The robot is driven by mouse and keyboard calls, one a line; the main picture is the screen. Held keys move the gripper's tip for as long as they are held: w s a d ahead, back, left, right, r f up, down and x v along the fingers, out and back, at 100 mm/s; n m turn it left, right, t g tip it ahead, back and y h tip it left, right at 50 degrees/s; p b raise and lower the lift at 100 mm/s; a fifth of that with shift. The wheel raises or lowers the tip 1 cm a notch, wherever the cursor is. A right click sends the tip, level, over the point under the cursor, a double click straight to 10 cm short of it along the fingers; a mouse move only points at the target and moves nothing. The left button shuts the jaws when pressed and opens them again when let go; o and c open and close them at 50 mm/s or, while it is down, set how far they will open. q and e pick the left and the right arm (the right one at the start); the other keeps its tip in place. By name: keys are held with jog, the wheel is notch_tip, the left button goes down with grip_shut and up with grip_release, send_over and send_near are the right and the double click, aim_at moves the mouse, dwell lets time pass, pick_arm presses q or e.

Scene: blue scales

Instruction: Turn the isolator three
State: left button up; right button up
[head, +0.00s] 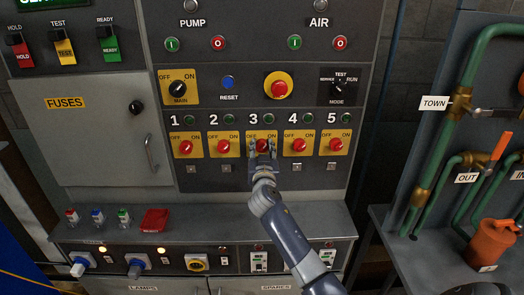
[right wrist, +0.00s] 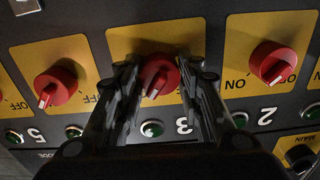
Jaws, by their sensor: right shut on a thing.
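Isolator three is a red rotary knob (head: 262,144) on a yellow OFF/ON plate under the number 3. It sits in the middle of a row of numbered isolators. My right gripper (head: 263,149) is shut on it, with a finger on each side. In the right wrist view, which is upside down, the knob (right wrist: 158,73) sits between the fingers of the gripper (right wrist: 160,82). Its white pointer mark shows low on the knob, towards the number 3. The green lamp (right wrist: 152,128) beside the number looks unlit. My left gripper is not in view.
Isolator two (head: 224,145) and isolator four (head: 299,144) stand close on either side. A black MAIN switch (head: 178,87) and a red push button (head: 279,88) are above. A grey ledge (head: 215,218) juts out below. Pipes (head: 462,103) run at the right.

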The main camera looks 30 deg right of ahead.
jog(key=n, duration=0.3)
jog(key=shift+n, duration=0.3)
jog(key=n, duration=0.3)
jog(key=shift+n, duration=0.3)
jog(key=n, duration=0.4)
jog(key=shift+p, duration=0.4)
jog(key=n+p, duration=0.1)
jog(key=n, duration=0.3)
jog(key=shift+n, duration=0.6)
jog(key=o, duration=1.1)
jog(key=shift+c, duration=0.2)
jog(key=shift+s+a+f, duration=0.15)
jog(key=shift+s+a, duration=0.25)
jog(key=shift+s, duration=0.1)
jog(key=v, duration=1)
jog(key=shift+s+a, duration=0.2)
jog(key=shift+s, duration=0.1)
